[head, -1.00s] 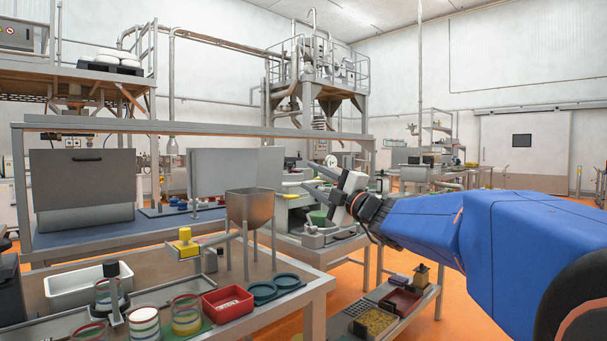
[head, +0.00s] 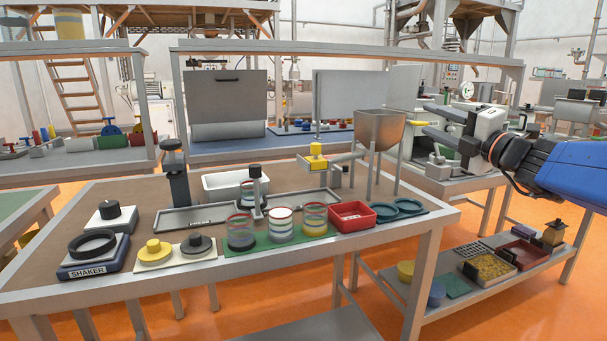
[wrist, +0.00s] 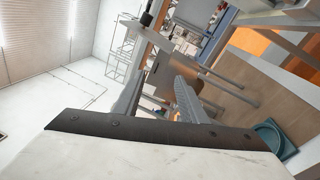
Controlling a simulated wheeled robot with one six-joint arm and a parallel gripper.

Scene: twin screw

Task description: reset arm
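My gripper (head: 430,121) is at the right of the head view, at the end of my blue arm. It points left, above and to the right of the front bench. Its two grey fingers are spread apart with nothing between them. In the wrist view the fingers (wrist: 160,82) also stand apart and empty, with the metal hopper (wrist: 192,65) seen beyond them. In the head view the hopper (head: 379,133) stands on its legs at the bench's right end, left of the fingertips.
The front bench (head: 330,255) holds a shaker (head: 90,255), yellow and black weights, several banded jars, a red tray (head: 351,217), teal rings (head: 398,208) and a white tub (head: 228,184). A low shelf (head: 470,285) with small boxes stands right. Orange floor is open in front.

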